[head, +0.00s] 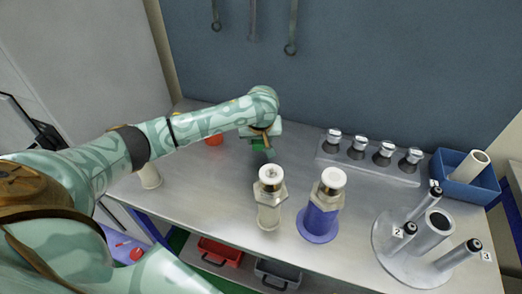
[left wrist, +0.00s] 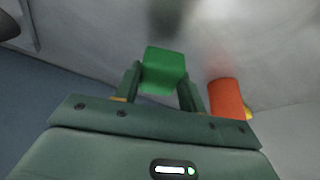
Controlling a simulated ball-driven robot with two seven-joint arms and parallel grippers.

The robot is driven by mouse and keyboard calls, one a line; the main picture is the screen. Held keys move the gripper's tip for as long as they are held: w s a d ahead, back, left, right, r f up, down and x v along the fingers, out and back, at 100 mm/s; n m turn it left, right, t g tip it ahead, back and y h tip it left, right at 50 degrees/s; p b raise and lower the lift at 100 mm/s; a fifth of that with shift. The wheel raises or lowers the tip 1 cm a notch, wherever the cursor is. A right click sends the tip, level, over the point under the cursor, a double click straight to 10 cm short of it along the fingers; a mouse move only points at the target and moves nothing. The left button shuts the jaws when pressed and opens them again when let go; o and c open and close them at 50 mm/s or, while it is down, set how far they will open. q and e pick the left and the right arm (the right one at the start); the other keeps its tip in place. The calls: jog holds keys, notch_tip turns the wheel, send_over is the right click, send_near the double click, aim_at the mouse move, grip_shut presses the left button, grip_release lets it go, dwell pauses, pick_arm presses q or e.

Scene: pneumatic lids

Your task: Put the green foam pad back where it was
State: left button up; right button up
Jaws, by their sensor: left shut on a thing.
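My left gripper (head: 264,148) is over the back part of the metal bench (head: 190,185). It is shut on the green foam pad (head: 257,144). In the left wrist view the pad (left wrist: 164,70) is a small bright green block between the two fingers of the left gripper (left wrist: 162,78). In the head view the gripper partly hides the pad. I cannot tell whether the pad touches the bench top. My right gripper does not show.
An orange-red piece (head: 214,140) stands left of the gripper; it also shows in the left wrist view (left wrist: 226,99). Two white-capped fittings, one clear (head: 269,205) and one blue (head: 320,217), stand in front. A rack (head: 365,168) and blue bin (head: 462,188) are right.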

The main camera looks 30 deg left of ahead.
aim_at(260, 145)
pick_arm(q)
jog(key=f, duration=0.1)
jog(key=f+b, duration=0.2)
jog(key=f, duration=0.1)
jog(key=shift+w+a, duration=0.1)
jog(key=shift+w, duration=0.25)
jog(key=shift+r, duration=0.15)
jog(key=o, duration=0.9)
jog(key=shift+r, duration=0.15)
jog(key=shift+p+v, duration=3.75)
jog(key=shift+v, duration=2.15)
